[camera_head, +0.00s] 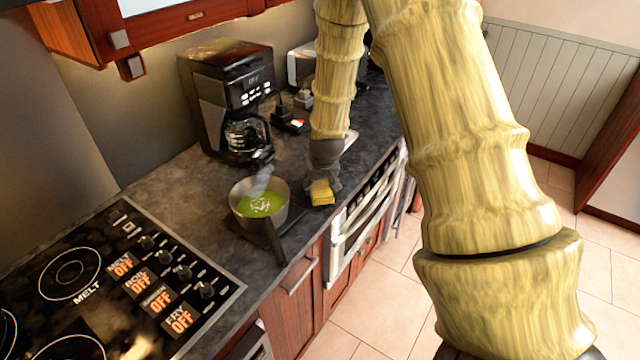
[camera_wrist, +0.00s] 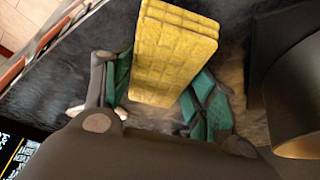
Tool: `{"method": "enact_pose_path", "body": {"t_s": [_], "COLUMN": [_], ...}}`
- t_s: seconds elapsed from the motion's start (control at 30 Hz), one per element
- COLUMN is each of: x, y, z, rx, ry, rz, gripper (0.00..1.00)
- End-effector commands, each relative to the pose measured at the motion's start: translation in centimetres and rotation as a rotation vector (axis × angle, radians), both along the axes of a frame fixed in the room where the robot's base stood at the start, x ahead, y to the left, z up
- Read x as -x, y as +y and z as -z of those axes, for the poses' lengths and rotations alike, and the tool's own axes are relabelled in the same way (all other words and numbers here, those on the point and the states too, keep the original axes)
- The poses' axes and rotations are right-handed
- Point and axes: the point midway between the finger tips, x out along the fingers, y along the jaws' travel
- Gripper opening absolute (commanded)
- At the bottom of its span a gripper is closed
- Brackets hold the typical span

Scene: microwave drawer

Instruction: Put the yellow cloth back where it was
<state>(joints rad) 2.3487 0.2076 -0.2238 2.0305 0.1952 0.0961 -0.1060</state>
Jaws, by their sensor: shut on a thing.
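The yellow cloth (camera_head: 321,193) is a folded, quilted block. In the head view it is at the end of my gripper (camera_head: 325,178), just above or at the dark counter, right of the pot. In the wrist view the yellow cloth (camera_wrist: 175,48) stands between the two green-padded fingers of my gripper (camera_wrist: 158,92), which is shut on it. I cannot tell whether the cloth touches the counter.
A metal pot (camera_head: 245,207) with green, steaming contents stands close left of my gripper. A coffee maker (camera_head: 228,103) stands behind it. A stove (camera_head: 110,285) is at lower left. The counter's (camera_head: 228,255) front edge, with drawers below, is close to the right.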

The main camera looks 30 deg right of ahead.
Motion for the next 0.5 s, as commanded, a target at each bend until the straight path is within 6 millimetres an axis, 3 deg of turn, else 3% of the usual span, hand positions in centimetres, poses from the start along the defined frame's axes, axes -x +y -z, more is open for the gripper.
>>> {"method": "enact_pose_path", "body": {"t_s": [0.17, 0.5], "x": [0.0, 0.0], "y": [-0.1, -0.1], "z": [1.1, 1.4], "rx": [0.000, 0.000], "ry": [0.000, -0.001], "rz": [0.002, 0.001], "gripper": [0.35, 0.35]}}
